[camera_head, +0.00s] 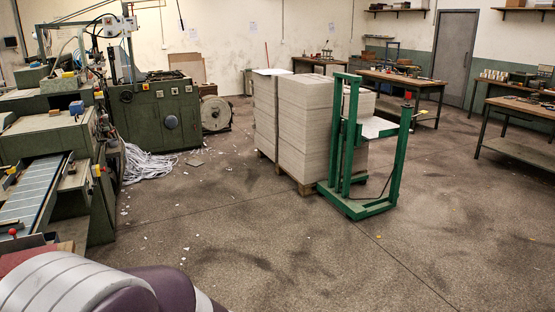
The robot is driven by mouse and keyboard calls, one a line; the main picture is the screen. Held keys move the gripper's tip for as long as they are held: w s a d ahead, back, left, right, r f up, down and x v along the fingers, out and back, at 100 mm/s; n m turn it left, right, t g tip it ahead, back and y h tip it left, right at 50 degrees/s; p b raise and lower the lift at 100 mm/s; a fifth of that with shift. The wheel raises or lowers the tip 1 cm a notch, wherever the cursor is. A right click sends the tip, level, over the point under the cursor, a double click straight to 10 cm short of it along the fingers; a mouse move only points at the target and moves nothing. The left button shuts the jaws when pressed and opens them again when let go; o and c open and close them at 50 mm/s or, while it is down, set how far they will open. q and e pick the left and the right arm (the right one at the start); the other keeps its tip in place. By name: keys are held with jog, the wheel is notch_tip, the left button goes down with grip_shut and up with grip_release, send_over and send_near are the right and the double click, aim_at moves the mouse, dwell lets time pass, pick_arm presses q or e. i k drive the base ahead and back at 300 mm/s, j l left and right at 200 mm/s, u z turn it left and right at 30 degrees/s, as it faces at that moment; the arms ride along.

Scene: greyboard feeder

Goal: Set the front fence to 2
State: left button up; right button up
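The green machine (52,140) stands along the left side, with a roller or slatted conveyor bed (30,190) running toward me. I cannot pick out a front fence or any scale with a number 2 at this distance. A small red knob (12,232) shows at the near end of the conveyor bed. Neither my left nor my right gripper is in view. Grey ribbed and dark purple parts at the lower left edge look like my own arm and hide the near corner of the machine.
Greyboard stacks (303,118) stand on pallets mid-room behind a green lift stacker (364,204). Shredded paper (148,163) lies beside the machine. Workbenches (402,80) line the back and right. The floor (300,255) in front is open, with small scraps.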

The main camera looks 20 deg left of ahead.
aim_at(71, 171)
jog(key=i+j+u, duration=0.3)
jog(key=i+u, duration=0.15)
jog(key=i, duration=0.15)
jog(key=i+j+u, duration=0.1)
jog(key=i+u, duration=0.4)
jog(key=i+l+u, duration=0.2)
jog(key=i+u, duration=0.25)
jog(key=i, duration=0.25)
jog(key=i+u, duration=0.1)
jog(key=i, duration=0.55)
jog(key=i+u, duration=0.1)
jog(key=i, duration=0.5)
jog(key=i+l+u, duration=0.1)
jog(key=i, duration=0.55)
jog(key=i+l, duration=0.15)
jog(key=i, duration=0.45)
jog(key=i+l+u, duration=0.15)
jog(key=i, duration=0.5)
jog(key=i+j+u, duration=0.1)
jog(key=i+u, duration=0.2)
jog(key=i, duration=0.95)
